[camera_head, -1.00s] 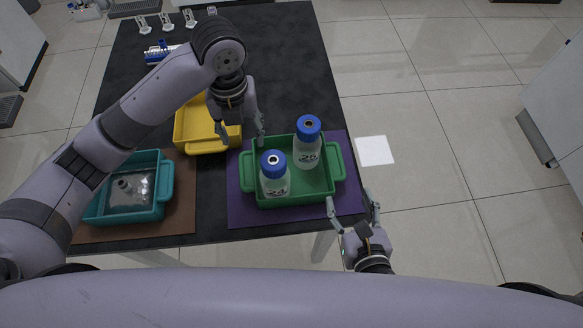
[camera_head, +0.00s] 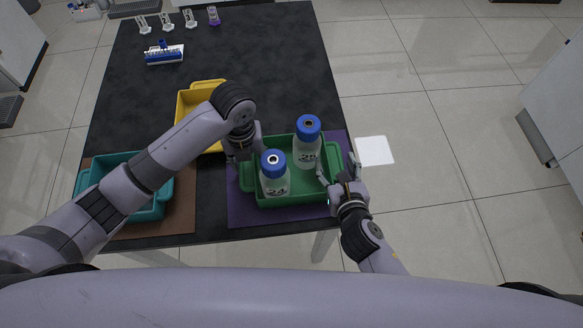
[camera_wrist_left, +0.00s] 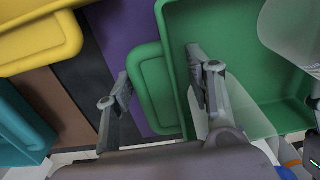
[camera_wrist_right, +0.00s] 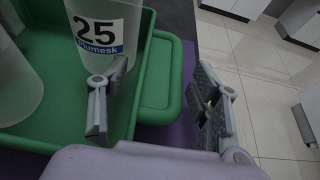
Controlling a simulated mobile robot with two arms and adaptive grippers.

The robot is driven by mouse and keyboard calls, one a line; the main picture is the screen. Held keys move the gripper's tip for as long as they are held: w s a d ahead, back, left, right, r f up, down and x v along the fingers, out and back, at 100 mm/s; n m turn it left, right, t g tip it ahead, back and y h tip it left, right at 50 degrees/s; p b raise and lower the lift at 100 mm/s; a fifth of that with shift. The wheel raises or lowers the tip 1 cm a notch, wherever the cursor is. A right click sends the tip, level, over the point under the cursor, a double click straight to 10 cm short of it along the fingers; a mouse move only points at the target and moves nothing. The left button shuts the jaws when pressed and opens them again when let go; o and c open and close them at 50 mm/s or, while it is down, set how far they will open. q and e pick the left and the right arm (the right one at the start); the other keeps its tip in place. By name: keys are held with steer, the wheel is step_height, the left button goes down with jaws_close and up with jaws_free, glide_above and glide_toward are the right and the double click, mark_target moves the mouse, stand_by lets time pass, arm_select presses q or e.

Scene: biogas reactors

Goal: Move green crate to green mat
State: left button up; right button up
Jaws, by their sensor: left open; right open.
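The green crate (camera_head: 290,200) sits on a purple mat (camera_head: 243,215) at the table's front right. It holds two clear bottles with blue caps, one at the front left (camera_head: 274,178) and one at the back right (camera_head: 307,145). My left gripper (camera_head: 245,160) is open at the crate's left handle (camera_wrist_left: 155,90), with one finger on each side of it. My right gripper (camera_head: 338,174) is open at the right handle (camera_wrist_right: 161,85). One of its fingers is over the crate's inside and the other outside. No contact is clear. No green mat shows.
A yellow crate (camera_head: 186,120) stands behind my left forearm. A teal crate (camera_head: 92,180) stands on a brown mat (camera_head: 185,205) at the left, partly hidden by my left arm. Small glassware (camera_head: 190,20) and a blue-white rack (camera_head: 164,55) stand far back. The table's back right is clear.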

arm_select(q)
steer(key=shift+c, duration=0.3)
arm_select(e)
steer(key=shift+c, duration=0.3)
arm_select(q)
steer(key=c, duration=1.1)
arm_select(e)
steer(key=shift+s+a, duration=0.1)
steer(key=c, duration=1.1)
arm_select(q)
steer(key=shift+d, duration=0.1)
jaws_close()
arm_select(e)
jaws_close()
arm_select(q)
steer(key=shift+r, duration=0.1)
arm_select(e)
steer(key=shift+a, duration=0.1)
arm_select(q)
steer(key=shift+d, duration=0.1)
arm_select(e)
steer(key=shift+r, duration=0.1)
